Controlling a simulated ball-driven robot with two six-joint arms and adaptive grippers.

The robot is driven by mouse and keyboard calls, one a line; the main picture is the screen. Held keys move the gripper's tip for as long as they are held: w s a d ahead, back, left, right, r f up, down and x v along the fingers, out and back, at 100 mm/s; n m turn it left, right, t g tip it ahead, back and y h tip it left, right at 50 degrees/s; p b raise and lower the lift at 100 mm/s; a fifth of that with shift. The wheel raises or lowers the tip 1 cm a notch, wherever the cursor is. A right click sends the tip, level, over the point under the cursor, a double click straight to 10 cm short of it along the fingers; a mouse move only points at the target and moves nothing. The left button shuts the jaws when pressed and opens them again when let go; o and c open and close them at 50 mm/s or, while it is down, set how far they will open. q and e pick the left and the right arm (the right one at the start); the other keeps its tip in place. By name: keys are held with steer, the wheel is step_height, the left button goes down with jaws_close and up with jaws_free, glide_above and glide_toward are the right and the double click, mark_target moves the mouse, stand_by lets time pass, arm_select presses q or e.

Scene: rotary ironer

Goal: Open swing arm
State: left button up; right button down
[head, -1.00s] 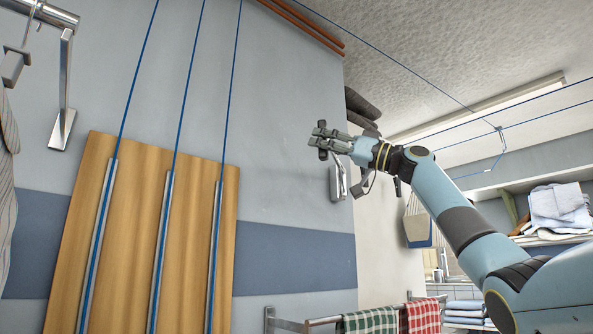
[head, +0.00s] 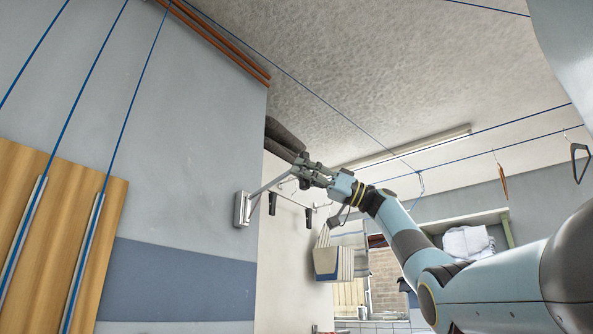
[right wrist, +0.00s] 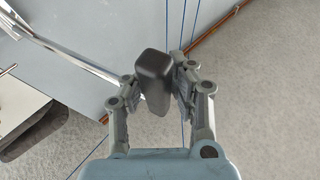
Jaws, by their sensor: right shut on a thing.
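The swing arm (head: 268,185) is a slim metal rod on a pale bracket (head: 241,209) near the end of the grey wall. It points out from the wall, up and to the right in the head view. In the right wrist view its rod (right wrist: 66,52) comes in from the upper left towards a dark grip (right wrist: 154,78). My right gripper (head: 304,164) is shut on that grip at the outer end, with a finger on each side in the right wrist view (right wrist: 155,90). The fingers hide part of the grip in the head view. My left gripper is out of view.
A wooden board (head: 60,220) leans on the wall at left. Blue lines (head: 310,105) run below the ceiling. A rail with dark clips (head: 295,202) and a hanging striped cloth (head: 333,262) are beyond the wall's end. A hanger (head: 580,162) hangs at far right.

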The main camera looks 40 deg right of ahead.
steer(key=shift+d+f, duration=0.1)
steer(key=shift+d, duration=0.15)
steer(key=c, duration=1.1)
jaws_free()
steer(key=shift+s, duration=0.1)
